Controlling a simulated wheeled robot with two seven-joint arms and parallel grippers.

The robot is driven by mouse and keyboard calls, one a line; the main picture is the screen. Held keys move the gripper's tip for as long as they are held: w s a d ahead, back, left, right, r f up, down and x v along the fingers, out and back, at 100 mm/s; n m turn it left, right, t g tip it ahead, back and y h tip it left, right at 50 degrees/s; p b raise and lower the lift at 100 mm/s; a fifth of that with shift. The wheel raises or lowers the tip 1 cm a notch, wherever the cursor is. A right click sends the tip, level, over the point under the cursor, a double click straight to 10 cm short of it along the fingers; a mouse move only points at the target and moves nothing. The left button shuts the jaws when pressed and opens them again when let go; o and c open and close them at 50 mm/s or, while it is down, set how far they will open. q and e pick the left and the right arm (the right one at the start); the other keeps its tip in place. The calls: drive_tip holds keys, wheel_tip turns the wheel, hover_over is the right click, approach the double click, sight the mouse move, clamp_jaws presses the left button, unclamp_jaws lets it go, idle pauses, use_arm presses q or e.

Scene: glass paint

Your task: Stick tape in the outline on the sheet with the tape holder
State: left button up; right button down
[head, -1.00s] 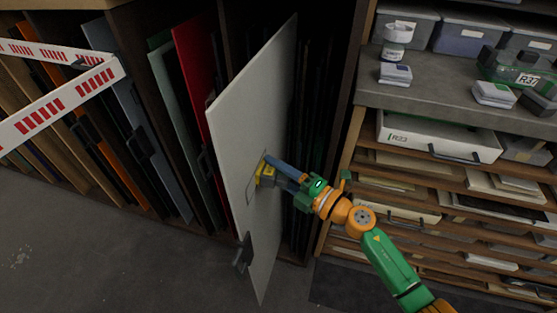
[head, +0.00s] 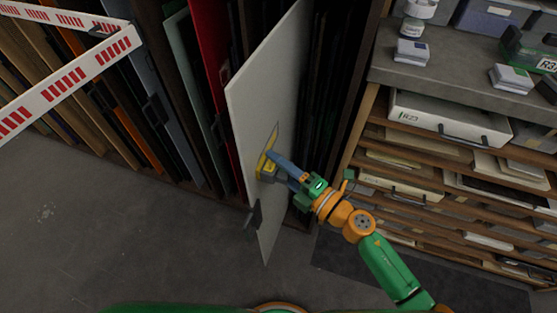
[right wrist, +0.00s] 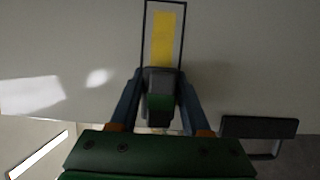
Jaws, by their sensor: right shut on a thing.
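The pale grey sheet (head: 262,100) stands upright, pulled partly out of the rack. A dark rectangular outline (right wrist: 183,48) is on its face, and a yellow strip of tape (right wrist: 163,40) lies inside it; the strip also shows in the head view (head: 266,157). My right gripper (head: 276,170) is shut on the tape holder (right wrist: 159,85), a grey and green piece held against or very near the sheet at the lower end of the strip. The outline's lower end is hidden behind the holder. My left gripper is not in view.
A black handle (head: 252,219) is on the sheet's lower edge; it also shows in the right wrist view (right wrist: 259,128). Other panels fill the rack at left. Drawer shelves (head: 450,150) stand at right. The floor at left is clear.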

drive_tip(key=shift+s+d, duration=0.3)
drive_tip(key=shift+d, duration=0.65)
drive_tip(key=shift+s+d, duration=0.3)
drive_tip(key=shift+d, duration=0.65)
drive_tip(key=shift+s+d, duration=0.3)
drive_tip(key=shift+d, duration=0.65)
drive_tip(key=shift+b, duration=0.3)
drive_tip(key=d, duration=0.1)
drive_tip(key=s+d, duration=0.1)
drive_tip(key=d, duration=0.1)
drive_tip(key=shift+b, duration=0.3)
drive_tip(key=shift+a, duration=0.1)
drive_tip(key=c, duration=1.2)
unclamp_jaws()
drive_tip(key=shift+w, duration=0.1)
clamp_jaws()
